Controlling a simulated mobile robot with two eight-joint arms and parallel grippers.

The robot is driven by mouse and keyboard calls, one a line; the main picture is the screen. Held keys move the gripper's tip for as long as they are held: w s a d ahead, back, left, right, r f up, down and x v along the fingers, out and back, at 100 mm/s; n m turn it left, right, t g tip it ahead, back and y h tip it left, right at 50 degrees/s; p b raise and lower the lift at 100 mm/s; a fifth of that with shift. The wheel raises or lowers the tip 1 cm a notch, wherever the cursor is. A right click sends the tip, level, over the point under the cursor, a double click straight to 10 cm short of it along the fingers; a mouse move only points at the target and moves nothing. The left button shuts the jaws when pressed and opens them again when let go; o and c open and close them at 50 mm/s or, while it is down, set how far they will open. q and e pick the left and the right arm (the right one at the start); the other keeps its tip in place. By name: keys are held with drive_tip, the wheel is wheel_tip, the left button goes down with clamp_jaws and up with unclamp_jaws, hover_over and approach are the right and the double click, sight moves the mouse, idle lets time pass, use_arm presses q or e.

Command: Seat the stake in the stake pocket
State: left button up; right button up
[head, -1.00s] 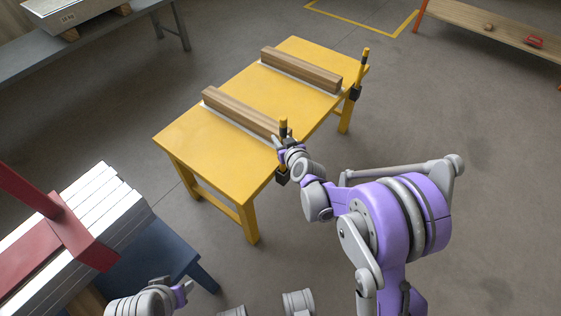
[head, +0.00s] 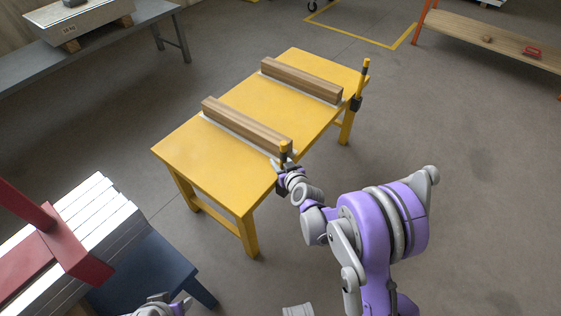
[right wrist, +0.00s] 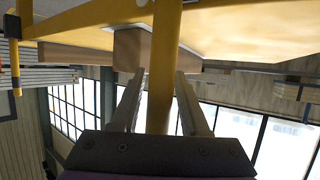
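The yellow stake (head: 284,149), with a dark band near its top, stands about upright at the yellow table's near right edge. My right gripper (head: 284,167) is shut on it. In the right wrist view the stake (right wrist: 164,75) runs between the two grey fingers (right wrist: 160,88). The black stake pocket (head: 282,188) shows partly at the table edge, just below the gripper. The gripper hides the stake's lower part, so I cannot tell how deep it sits in the pocket. Part of my left gripper (head: 182,306) shows at the bottom edge; its fingers are unclear.
The yellow table (head: 190,152) carries two wooden beams (head: 245,125) (head: 300,78). Another stake (head: 361,82) stands in a black pocket (head: 355,103) at the far right edge. A blue bench (head: 150,270) with white slabs (head: 100,215) is at left. Open floor lies to the right.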

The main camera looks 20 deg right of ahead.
drive_tip(key=shift+o, duration=0.7)
drive_tip(key=shift+r, duration=0.2)
drive_tip(key=s+a+r+g+y+p, duration=0.15)
drive_tip(key=s+r, duration=0.35)
drive_tip(key=s, duration=0.6)
drive_tip(key=s+a+r+g+h+p, duration=0.1)
drive_tip(key=s+r+g, duration=0.25)
drive_tip(key=s, duration=0.85)
drive_tip(key=s+d+r+m+g+h, duration=0.1)
drive_tip(key=s+d+g+h, duration=0.1)
drive_tip(key=s, duration=1.4)
drive_tip(key=shift+d+g, duration=0.7)
drive_tip(key=shift+g, duration=0.3)
drive_tip(key=shift+r, duration=0.1)
